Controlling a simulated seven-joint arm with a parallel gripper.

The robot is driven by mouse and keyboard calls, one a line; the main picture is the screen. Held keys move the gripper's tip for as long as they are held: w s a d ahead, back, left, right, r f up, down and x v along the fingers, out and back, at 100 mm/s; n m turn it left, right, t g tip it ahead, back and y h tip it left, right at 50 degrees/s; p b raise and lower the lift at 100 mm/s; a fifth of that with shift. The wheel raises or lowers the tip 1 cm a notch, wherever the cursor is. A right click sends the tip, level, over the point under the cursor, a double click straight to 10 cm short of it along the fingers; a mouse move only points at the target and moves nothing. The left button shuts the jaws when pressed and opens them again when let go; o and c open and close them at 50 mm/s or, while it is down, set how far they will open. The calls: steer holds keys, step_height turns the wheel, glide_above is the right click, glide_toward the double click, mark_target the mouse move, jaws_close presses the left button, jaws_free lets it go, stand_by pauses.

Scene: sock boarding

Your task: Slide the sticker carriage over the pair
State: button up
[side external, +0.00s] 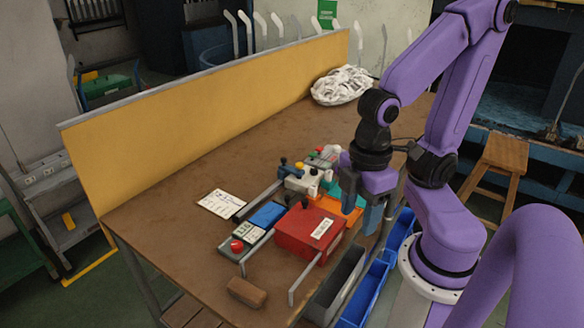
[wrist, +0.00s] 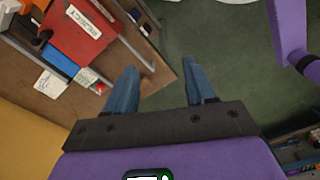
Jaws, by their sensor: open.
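My gripper (side external: 372,212) hangs at the table's right edge, just right of the machine, with its two blue-grey fingers apart. The red box (side external: 300,238) with a white label stands left of my gripper and also shows in the wrist view (wrist: 80,30). I cannot make out the pair.
A white pile (side external: 342,85) lies at the table's back. A white card (side external: 222,204), a blue pad (side external: 267,214) and a red button (side external: 237,245) are left of the red box. Metal rails, a brown block (side external: 247,292) and a yellow panel (side external: 200,110) stand around. Blue bins (side external: 365,295) hang at the edge.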

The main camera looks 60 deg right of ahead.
steer(key=shift+c, duration=0.6)
steer(key=w+d+r+m, duration=0.2)
steer(key=w+m, duration=0.2)
steer(key=w, duration=0.9)
steer(key=w+d+r+m, duration=0.2)
steer(key=w+m, duration=0.2)
steer(key=w, duration=0.9)
steer(key=m, duration=0.7)
glide_above(284, 159)
step_height(284, 159, down, 3)
step_height(284, 159, down, 17)
steer(key=shift+w+d+r, duration=0.1)
steer(key=shift+w+r, duration=0.05)
jaws_close()
